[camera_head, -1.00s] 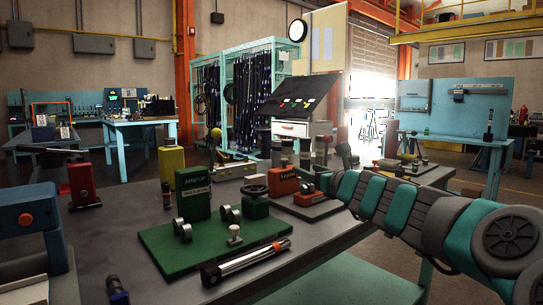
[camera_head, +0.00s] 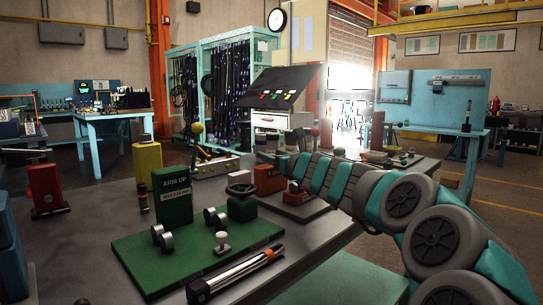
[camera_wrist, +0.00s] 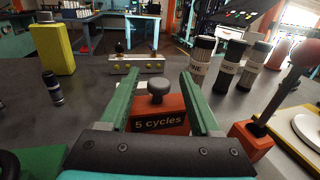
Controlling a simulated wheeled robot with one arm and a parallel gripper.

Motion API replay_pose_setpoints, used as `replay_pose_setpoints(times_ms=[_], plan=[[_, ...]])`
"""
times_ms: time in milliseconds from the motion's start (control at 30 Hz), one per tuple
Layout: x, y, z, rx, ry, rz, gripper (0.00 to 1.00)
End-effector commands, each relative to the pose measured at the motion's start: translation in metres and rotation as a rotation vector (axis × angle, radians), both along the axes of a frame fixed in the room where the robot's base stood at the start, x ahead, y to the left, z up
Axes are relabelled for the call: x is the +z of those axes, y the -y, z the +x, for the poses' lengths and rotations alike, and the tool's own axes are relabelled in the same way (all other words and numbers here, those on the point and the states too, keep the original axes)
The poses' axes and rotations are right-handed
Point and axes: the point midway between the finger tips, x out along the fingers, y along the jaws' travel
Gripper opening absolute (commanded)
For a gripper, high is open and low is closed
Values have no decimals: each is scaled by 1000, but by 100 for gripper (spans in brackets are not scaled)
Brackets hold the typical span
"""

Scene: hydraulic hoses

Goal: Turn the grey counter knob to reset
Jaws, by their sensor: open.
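The grey counter knob (camera_wrist: 158,90) is a round knob on a short stem, on top of an orange-red counter block (camera_wrist: 155,119) labelled "5 cycles". In the wrist view it stands between the two green fingers of my gripper (camera_wrist: 158,77), with clear space on both sides. The fingers are open and do not visibly touch it. In the head view the counter block (camera_head: 268,179) is partly behind the green board's parts, and my arm's end lies beside and above it. The knob cannot be made out there.
A green board (camera_head: 190,258) with an "ARM UP" block (camera_head: 172,195) and handwheel is at the front. In the wrist view, labelled cylinders (camera_wrist: 228,66) stand behind right, a ball-topped lever (camera_wrist: 302,55) right, a yellow bottle (camera_wrist: 55,48) left, and a metal bar (camera_wrist: 137,65) behind.

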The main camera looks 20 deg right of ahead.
Motion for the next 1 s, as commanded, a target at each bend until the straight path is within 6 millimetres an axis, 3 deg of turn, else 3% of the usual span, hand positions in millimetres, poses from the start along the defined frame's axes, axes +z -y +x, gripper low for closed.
replay_pose_setpoints(times_ms=[367,933,1000], plan=[[-1,-1,6,1,-1,1,64],[-1,-1,6,0,-1,0,2],[-1,-1,6,0,-2,0,0]])
